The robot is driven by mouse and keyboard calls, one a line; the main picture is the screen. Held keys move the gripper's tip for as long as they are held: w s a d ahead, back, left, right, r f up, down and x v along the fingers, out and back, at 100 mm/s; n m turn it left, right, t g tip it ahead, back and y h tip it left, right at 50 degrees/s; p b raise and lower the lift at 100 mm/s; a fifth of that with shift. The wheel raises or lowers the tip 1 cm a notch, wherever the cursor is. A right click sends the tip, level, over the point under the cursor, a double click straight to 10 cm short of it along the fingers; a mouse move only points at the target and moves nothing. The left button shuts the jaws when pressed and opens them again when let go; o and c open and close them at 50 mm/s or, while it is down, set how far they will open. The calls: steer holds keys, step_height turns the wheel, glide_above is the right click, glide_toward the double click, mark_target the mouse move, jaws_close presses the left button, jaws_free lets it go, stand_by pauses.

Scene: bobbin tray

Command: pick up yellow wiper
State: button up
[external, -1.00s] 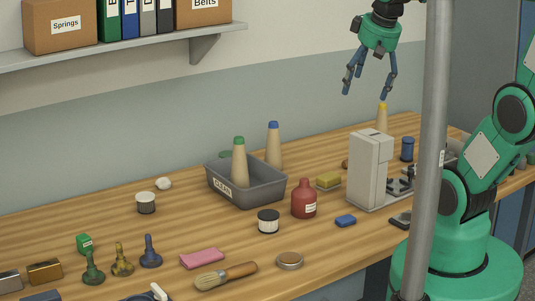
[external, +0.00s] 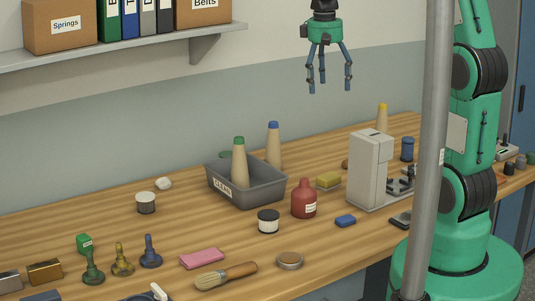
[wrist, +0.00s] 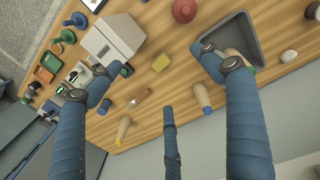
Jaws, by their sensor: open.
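The yellow wiper looks like a small yellow sponge block (external: 328,180) with a darker underside. It lies on the wooden bench between the red bottle and the grey-white machine. In the wrist view the yellow block (wrist: 161,62) shows whole, between the outer fingers of my gripper. My three-fingered gripper (external: 330,88) hangs high above the bench, fingers down and spread, open and empty, well apart from the block. Its blue fingers also fill the lower wrist view (wrist: 158,72).
A red bottle (external: 304,199) stands left of the block and the machine (external: 368,172) right of it. A blue block (external: 346,221) lies in front. The grey tray (external: 263,196) holds a green-tipped cone (external: 239,164). A grey pole (external: 431,150) crosses the right side.

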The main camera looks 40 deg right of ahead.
steer(key=w+d+f+g, duration=0.2)
steer(key=w+d+f, duration=0.2)
steer(key=w+f, duration=0.3)
steer(key=w+d+f+g, duration=0.2)
steer(key=w+d+f, duration=0.2)
steer(key=f, duration=0.9)
steer(key=w, duration=0.3)
steer(key=shift+w+f, duration=0.15)
steer(key=shift+f, duration=0.25)
steer(key=shift+f, duration=0.15)
glide_above(325, 174)
steer(key=w, duration=0.2)
steer(key=shift+w+a+f+b, duration=0.1)
steer(key=shift+f+b, duration=0.15)
steer(key=shift+f, duration=1.65)
steer(key=shift+w+f+b, duration=0.1)
steer(key=shift+f+b, duration=0.1)
steer(key=shift+f, duration=1.7)
steer(key=shift+f, duration=0.15)
steer(key=shift+b+x, duration=0.65)
steer(key=shift+x, duration=1.85)
steer(key=c, duration=1.4)
